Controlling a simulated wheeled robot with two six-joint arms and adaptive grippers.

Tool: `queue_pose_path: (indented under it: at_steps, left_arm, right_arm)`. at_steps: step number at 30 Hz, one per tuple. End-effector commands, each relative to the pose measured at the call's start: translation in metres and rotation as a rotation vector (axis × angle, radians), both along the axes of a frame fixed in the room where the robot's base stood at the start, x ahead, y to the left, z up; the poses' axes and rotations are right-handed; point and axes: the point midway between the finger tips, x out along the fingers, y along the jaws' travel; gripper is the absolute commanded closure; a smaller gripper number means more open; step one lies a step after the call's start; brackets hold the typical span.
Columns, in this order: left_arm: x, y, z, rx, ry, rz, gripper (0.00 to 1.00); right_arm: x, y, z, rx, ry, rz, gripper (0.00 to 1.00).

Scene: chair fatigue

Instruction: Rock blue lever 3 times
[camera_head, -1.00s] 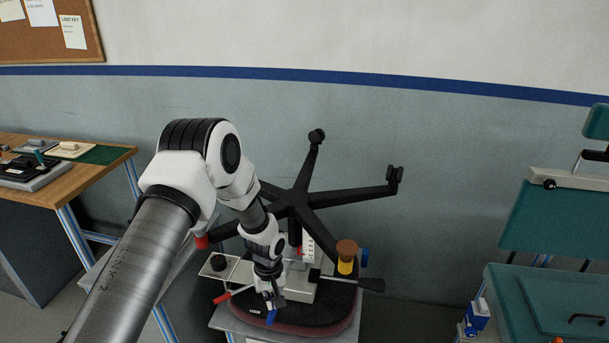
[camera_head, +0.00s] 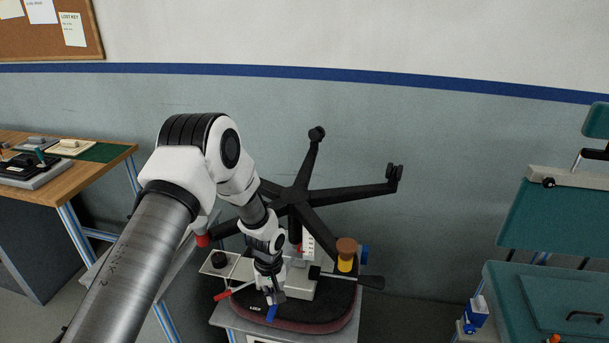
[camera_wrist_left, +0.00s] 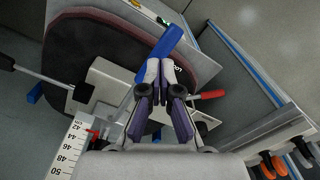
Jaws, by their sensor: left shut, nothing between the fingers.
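A blue lever (camera_head: 271,313) shows at the front of the upturned chair seat (camera_head: 315,325), beside a white label. In the left wrist view the blue lever (camera_wrist_left: 165,45) runs diagonally just past my fingertips. My left gripper (camera_head: 274,297) is shut and points down at the lever. Nothing shows between the fingers. The lever's near end is partly hidden by the fingers. My right gripper is out of view.
A red-tipped lever (camera_head: 234,291) sits left of the gripper. The five-armed chair base (camera_head: 295,198) rises behind. A wooden bench (camera_head: 110,158) stands left.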

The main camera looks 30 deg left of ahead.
Motion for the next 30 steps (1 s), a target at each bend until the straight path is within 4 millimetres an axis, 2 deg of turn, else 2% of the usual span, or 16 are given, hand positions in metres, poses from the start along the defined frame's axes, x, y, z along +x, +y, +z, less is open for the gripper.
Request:
queue_pose_path:
  at_steps: [30]
  left_arm:
    - [-0.001,0.0,-0.032,0.0,0.001,0.0,1.0]
  right_arm:
    - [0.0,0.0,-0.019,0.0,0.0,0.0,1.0]
